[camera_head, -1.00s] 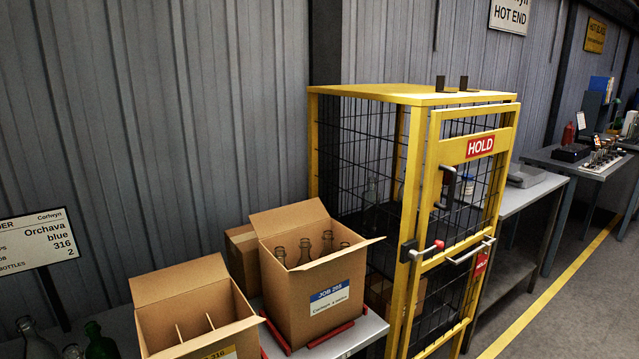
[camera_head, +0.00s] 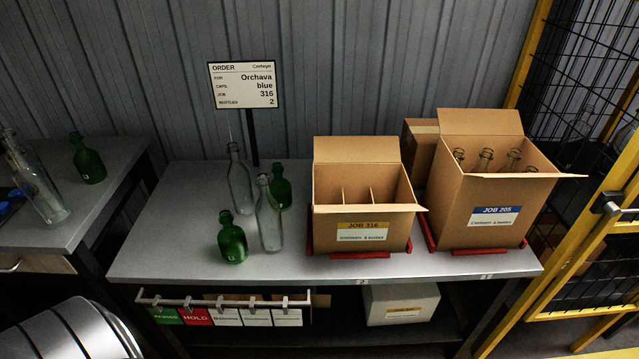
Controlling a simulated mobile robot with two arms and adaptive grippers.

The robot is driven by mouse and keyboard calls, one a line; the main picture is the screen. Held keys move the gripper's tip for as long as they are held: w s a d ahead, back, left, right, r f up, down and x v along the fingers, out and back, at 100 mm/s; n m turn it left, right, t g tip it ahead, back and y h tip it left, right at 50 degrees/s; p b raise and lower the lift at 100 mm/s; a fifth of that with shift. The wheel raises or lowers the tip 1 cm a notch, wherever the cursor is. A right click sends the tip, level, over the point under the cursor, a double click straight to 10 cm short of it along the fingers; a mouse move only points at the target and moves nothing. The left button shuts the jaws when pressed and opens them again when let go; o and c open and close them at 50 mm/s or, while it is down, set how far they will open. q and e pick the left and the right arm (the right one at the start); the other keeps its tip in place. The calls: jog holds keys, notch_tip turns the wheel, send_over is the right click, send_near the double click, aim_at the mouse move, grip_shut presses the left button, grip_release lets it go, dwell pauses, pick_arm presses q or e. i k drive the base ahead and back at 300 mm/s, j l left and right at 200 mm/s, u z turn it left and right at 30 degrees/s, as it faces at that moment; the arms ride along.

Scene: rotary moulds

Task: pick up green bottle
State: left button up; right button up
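A green bottle (camera_head: 232,241) stands upright near the front of the middle bench. A second green bottle (camera_head: 280,187) stands further back, partly hidden by a tall clear bottle (camera_head: 268,220). A third green bottle (camera_head: 88,162) stands on the separate bench at the left. Another tall clear bottle (camera_head: 239,182) stands behind the front green one. Neither of my grippers is in view.
The middle bench (camera_head: 165,245) holds an open, divided JOB 316 box (camera_head: 360,215) and a JOB 205 box (camera_head: 490,200) with several clear bottles. An order sign (camera_head: 243,85) stands behind. Clear bottles (camera_head: 42,190) stand on the left bench. A yellow cage (camera_head: 590,240) stands at right.

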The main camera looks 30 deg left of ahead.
aim_at(232, 241)
jog(key=u, duration=1.65)
